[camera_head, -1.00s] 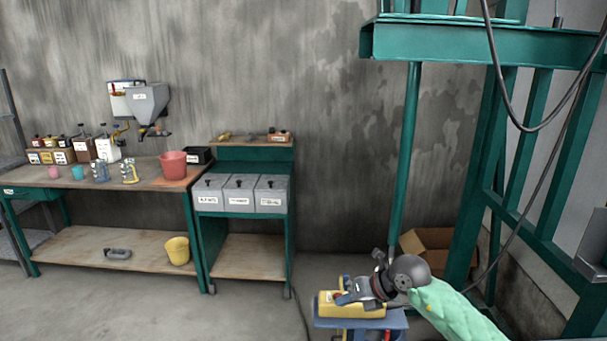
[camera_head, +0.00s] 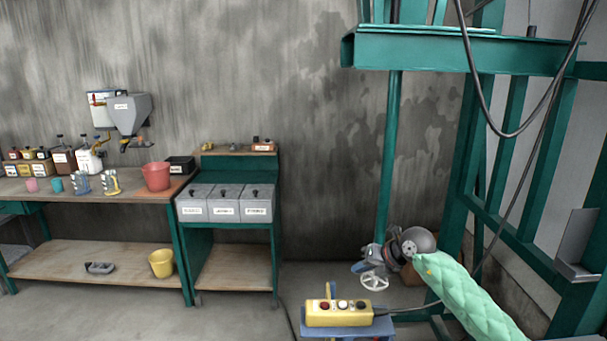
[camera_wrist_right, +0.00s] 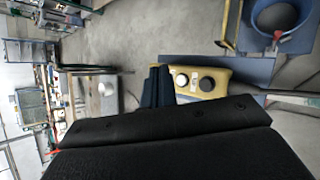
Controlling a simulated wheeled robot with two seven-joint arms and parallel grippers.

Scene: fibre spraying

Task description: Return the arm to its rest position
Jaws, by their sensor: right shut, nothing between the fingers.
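My right arm (camera_head: 465,292), in a green quilted sleeve, reaches in from the lower right. My right gripper (camera_head: 362,267) is shut and empty, above and a little right of a yellow control box (camera_head: 338,312) with several round buttons. The gripper is apart from the box in the head view. In the right wrist view the dark fingers (camera_wrist_right: 157,86) are together, and the yellow box (camera_wrist_right: 205,80) shows beside them, partly hidden behind the wrist. My left gripper is not in view.
The box sits on a blue stand (camera_head: 318,328). A green steel frame (camera_head: 455,53) rises at right, with hanging cables. A cardboard box (camera_head: 412,296) is partly hidden behind my arm. A workbench (camera_head: 75,190) and a green cabinet (camera_head: 236,265) stand at left.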

